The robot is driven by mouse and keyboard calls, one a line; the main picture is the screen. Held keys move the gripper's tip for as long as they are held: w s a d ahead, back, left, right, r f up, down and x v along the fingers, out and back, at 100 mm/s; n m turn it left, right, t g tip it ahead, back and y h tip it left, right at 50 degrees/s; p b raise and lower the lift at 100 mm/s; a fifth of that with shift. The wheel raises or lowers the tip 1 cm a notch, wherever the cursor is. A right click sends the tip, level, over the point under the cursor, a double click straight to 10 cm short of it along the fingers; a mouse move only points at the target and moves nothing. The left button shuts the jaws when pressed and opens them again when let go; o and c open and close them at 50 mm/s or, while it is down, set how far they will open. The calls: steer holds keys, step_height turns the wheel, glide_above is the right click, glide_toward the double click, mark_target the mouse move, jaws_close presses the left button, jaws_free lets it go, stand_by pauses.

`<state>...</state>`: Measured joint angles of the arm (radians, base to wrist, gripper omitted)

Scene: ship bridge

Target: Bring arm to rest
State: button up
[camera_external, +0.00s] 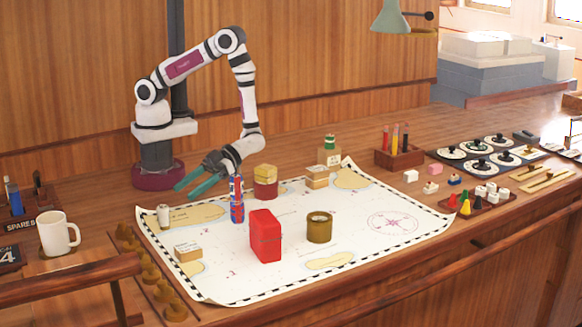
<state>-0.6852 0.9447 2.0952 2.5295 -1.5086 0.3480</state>
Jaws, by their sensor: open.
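My gripper (199,182) is open and empty, with teal fingers pointing down to the left. It is held above the far left part of a white chart (285,228) spread on the wooden table. A blue and red patterned cylinder (237,204) stands upright on the chart, just right of and below the gripper in the picture. I cannot tell whether they touch. My arm is bent, rising from its base and coming down to the gripper.
On the chart stand a red box (265,235), a brass cylinder (319,227), a red and tan container (265,182) and small boxes. A white mug (57,233) stands at the left. A pen holder (399,155) and a dial panel (490,155) are at the right. A wooden rail (70,275) crosses the front left.

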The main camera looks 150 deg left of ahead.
steer(key=w+a+r+m+t+y, duration=0.35)
steer(key=w+r+y, duration=0.25)
steer(key=w+y, duration=0.5)
steer(key=s+a+r+n+t+y, duration=0.1)
steer(key=s+a+r+n+y, duration=0.2)
steer(key=a+r+n+y, duration=0.4)
steer(key=s+d+r+n+g+h, duration=0.1)
steer(key=s+d+n+g, duration=0.1)
steer(key=s, duration=0.9)
steer(key=s+d+r+n+g+h, duration=0.1)
steer(key=s+d+r+n+g, duration=0.1)
steer(key=s, duration=0.9)
steer(key=d+n+g, duration=0.1)
steer(key=n+g, duration=0.1)
steer(key=g, duration=0.1)
steer(key=shift+s+d+n, duration=0.15)
steer(key=shift+d+n, duration=0.15)
steer(key=shift+n, duration=0.05)
